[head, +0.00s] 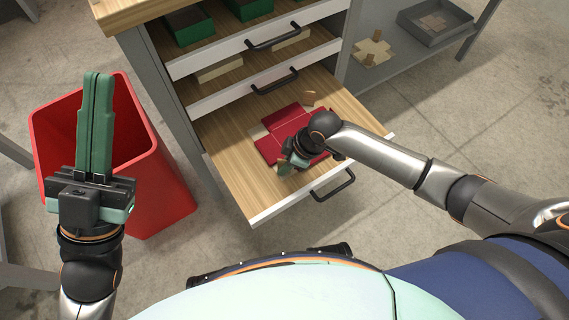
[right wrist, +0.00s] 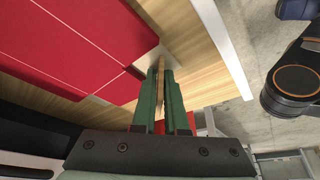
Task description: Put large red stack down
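The large red stack (head: 290,120) is a flat set of red panels over the wooden floor of the open drawer. It fills the upper left of the right wrist view (right wrist: 75,45). One upright tan tab (head: 308,98) shows at its far end. My right gripper (head: 285,165) is at the near end, with its green fingers (right wrist: 163,90) closed around another thin tan tab (right wrist: 145,25). I cannot tell whether the stack rests fully on the drawer floor. My left gripper (head: 95,78) points up, fingers together and empty, in front of the red bin.
The open bottom drawer (head: 235,160) has bare wood around the stack. Upper drawers (head: 250,40) hold green and tan stacks. A red bin (head: 165,190) stands left of the cabinet. A lower shelf at right holds a tan blank (head: 372,52) and a grey tray (head: 435,22).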

